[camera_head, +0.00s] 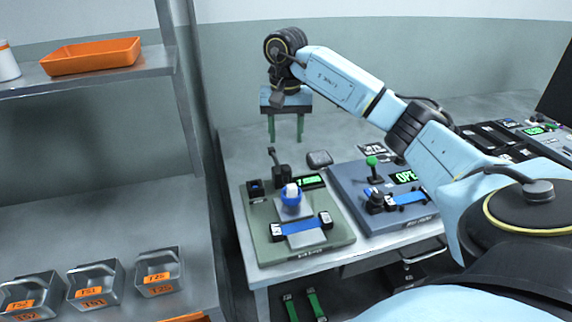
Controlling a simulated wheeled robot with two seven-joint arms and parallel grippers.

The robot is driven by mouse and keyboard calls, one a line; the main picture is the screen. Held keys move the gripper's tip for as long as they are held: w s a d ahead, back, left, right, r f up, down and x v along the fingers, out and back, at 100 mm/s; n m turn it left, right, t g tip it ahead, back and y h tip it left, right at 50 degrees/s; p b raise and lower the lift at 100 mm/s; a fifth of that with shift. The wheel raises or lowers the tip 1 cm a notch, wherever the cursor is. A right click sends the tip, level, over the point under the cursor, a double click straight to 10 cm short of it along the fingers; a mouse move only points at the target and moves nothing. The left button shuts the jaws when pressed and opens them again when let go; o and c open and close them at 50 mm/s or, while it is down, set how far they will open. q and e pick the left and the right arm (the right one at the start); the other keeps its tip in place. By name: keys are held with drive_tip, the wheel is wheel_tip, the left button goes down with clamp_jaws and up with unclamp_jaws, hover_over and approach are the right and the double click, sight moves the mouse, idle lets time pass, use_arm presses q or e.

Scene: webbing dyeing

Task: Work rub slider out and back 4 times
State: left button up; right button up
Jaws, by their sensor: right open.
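A green station (265,238) stands on the bench. On it a blue ball knob (291,197) with a pale top sits on a light plate, behind a blue webbing strip (304,226) held between two dark end blocks. The knob appears to be the rub slider's handle; the label is too small to read surely. My right gripper (286,137) hangs behind the station, away from the knob, with its two green fingers pointing down, apart and empty. My left gripper is not in view.
A blue-grey station (352,187) with a green-ball lever (372,161) and another webbing strip stands to the right. A black lever (277,160) rises at the green station's back. A shelf with an orange tray (92,56) and several labelled metal bins (95,283) is at left.

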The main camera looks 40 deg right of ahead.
sight(286, 167)
wheel_tip(286, 167, down, 9)
drive_tip(key=shift+f, duration=0.1)
idle(0.3)
clamp_jaws()
